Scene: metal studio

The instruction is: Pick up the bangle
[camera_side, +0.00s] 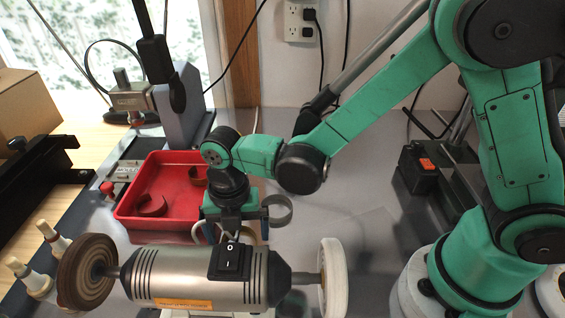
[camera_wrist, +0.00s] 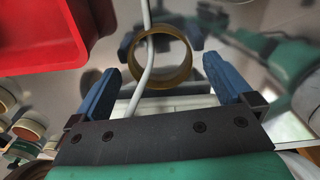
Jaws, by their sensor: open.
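A brass-brown ring, the bangle (camera_wrist: 186,70), shows in the wrist view ahead of and between the blue fingers of my gripper (camera_wrist: 160,66). The fingers are spread, with a gap on both sides of the ring, and nothing is gripped. A pale cable crosses the ring's left part. In the side view my gripper (camera_side: 232,228) points down beside the red tray, and the bench grinder hides its lower part. A tan curved edge shows behind the grinder there; I cannot tell for sure that it is the same ring.
The red tray (camera_side: 127,210) stands left of my gripper with brown curved pieces (camera_side: 152,206) inside; it also shows in the wrist view (camera_wrist: 38,35). The grinder (camera_side: 200,277) with its two wheels stands in front. Grey bench to the right (camera_side: 345,225) is clear.

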